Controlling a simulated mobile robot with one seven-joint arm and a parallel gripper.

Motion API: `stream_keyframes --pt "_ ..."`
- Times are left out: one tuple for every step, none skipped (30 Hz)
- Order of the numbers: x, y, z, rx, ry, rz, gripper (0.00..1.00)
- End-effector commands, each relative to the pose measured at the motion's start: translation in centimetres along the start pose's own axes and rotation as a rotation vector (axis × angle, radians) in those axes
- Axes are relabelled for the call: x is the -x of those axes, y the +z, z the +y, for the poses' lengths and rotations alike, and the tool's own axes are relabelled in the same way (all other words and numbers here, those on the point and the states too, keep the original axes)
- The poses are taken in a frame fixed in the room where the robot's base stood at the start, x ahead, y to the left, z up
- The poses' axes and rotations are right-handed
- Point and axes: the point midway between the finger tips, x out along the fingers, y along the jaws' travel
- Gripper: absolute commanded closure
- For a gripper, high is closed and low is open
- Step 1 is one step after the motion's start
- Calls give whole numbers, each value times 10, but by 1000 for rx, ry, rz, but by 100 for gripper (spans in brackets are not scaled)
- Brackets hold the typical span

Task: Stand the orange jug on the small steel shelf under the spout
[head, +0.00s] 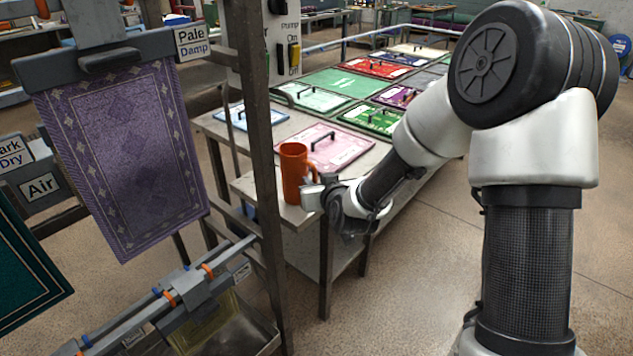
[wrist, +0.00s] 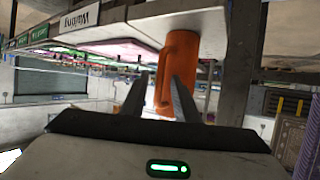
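The orange jug (head: 293,172) stands upright at the near corner of a pale bench, its handle on the right. My gripper (head: 318,194) is right beside the handle side of the jug. In the wrist view, which looks upside down, the jug (wrist: 178,65) lies ahead of my gripper (wrist: 160,85). The two fingers are apart, with the handle seemingly between them and a gap beside the left finger. Any contact is too small to tell. I cannot pick out the spout or the small steel shelf for certain.
A dark upright post (head: 258,150) stands just left of the jug. A purple rug (head: 125,155) hangs from a grey clamp at left. A control panel (head: 280,40) with a yellow switch stands behind. Several coloured boards with handles, including a pink one (head: 325,147), cover the bench behind.

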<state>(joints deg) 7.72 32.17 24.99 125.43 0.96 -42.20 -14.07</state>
Motion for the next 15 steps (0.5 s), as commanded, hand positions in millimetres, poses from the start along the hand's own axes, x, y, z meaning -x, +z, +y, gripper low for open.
stream_keyframes --pt "8 -2 0 2 1 0 72" --pt "12 -2 0 3 0 0 72" --pt "20 -2 0 3 0 1 72" --pt "26 -2 0 4 0 1 72" --pt "33 -2 0 3 1 1 72" --pt "42 -3 0 4 1 1 72" --pt "49 -2 1 4 1 0 72" --pt "56 -2 1 3 2 1 72" --pt "65 -2 1 3 2 1 72" --pt "71 -3 1 3 2 1 72" --pt "77 -3 0 4 1 2 72" --pt "85 -2 0 3 1 1 72" --pt "90 -2 0 3 1 0 72" --pt "95 -2 0 3 1 1 72" --pt "101 -2 1 2 2 0 72"
